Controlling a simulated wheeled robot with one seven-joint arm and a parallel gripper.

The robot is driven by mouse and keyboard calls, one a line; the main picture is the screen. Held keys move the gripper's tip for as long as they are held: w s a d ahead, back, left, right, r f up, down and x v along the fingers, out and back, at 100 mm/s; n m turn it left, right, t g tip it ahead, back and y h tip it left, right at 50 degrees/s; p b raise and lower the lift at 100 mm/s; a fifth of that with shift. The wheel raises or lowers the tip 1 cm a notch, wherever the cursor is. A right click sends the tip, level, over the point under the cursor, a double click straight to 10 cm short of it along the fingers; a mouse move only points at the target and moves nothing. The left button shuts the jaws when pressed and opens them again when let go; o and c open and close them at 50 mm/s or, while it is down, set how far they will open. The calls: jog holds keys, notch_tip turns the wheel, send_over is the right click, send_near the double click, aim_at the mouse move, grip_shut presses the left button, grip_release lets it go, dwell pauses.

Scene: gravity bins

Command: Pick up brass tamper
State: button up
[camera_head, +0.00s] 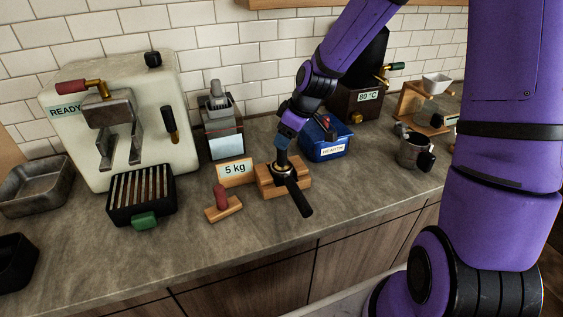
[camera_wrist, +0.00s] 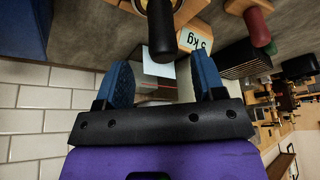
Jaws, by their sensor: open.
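The brass tamper (camera_head: 282,153) appears to stand upright in the portafilter, with a dark handle and a brass-coloured ring at its foot. In the wrist view its black handle (camera_wrist: 162,38) points toward the fingers, and its foot is cut off by the top edge. The black-handled portafilter (camera_head: 298,194) rests on a wooden stand (camera_head: 264,184). My gripper (camera_head: 289,128) is open above the tamper handle, its blue fingers apart in the wrist view (camera_wrist: 160,85). The handle end lies just beyond the fingertips; I cannot tell whether they touch.
A red-handled tool (camera_head: 221,197) on a small wooden block and a "5 kg" sign (camera_head: 235,170) stand left of the stand. A blue bin (camera_head: 325,150) is close behind right. A metal pitcher (camera_head: 411,151) stands further right.

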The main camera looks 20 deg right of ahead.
aim_at(282, 156)
jog(key=shift+x, duration=2.7)
jog(key=shift+s+a, duration=0.1)
jog(key=shift+s, duration=0.1)
grip_shut()
